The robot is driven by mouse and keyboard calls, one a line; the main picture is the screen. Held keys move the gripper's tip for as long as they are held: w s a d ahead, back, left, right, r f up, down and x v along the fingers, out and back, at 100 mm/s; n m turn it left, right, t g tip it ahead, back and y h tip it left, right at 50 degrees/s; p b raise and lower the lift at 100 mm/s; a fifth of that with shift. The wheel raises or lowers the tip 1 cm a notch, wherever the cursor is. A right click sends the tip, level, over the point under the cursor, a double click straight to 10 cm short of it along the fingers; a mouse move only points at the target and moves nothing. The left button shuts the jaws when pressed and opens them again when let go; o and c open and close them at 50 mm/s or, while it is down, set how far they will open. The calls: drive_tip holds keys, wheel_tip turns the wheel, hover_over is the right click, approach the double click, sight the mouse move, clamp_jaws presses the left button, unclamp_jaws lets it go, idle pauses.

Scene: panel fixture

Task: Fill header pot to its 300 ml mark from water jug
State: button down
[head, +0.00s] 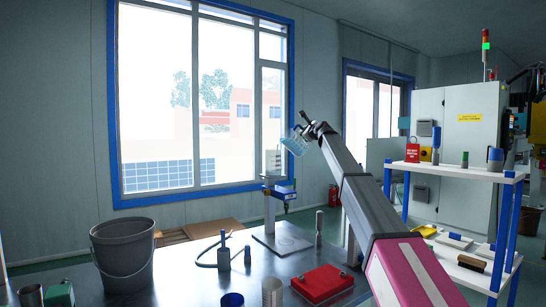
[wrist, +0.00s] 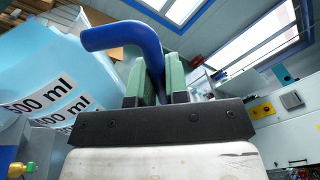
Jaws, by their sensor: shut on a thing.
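My gripper (head: 308,129) is raised above the bench and shut on the blue handle (wrist: 150,50) of the water jug. The jug (head: 295,143) is light blue and see-through, and looks tilted in the head view. In the wrist view its wall (wrist: 40,65) fills the left side, with "500 ml" and a lower, partly cut-off mark showing. A small pale, marked vessel (head: 273,162), which looks like the header pot, stands on top of the post fixture, just below and left of the jug. Its water level is too small to read, and I cannot see a stream.
The fixture's post (head: 269,215) carries a blue unit (head: 284,193) and stands on a metal plate (head: 283,238). A grey bucket (head: 123,255) and a red case (head: 322,282) are on the bench. A white shelf (head: 455,172) stands right. A brass fitting (wrist: 17,170) shows in the wrist view.

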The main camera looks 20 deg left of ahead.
drive_tip(key=shift+s+a+r+n+p, duration=0.25)
drive_tip(key=shift+a+n+p, duration=0.1)
drive_tip(key=shift+n+p, duration=0.3)
idle(2.0)
drive_tip(key=shift+s+a+r+n+p, duration=0.3)
drive_tip(key=shift+a+r+n+p, duration=0.05)
drive_tip(key=shift+r+n, duration=0.25)
drive_tip(key=shift+s+a+r+n+p, duration=0.25)
drive_tip(key=shift+a+r+n+p, duration=0.05)
drive_tip(key=shift+r+n, duration=0.25)
idle(3.4)
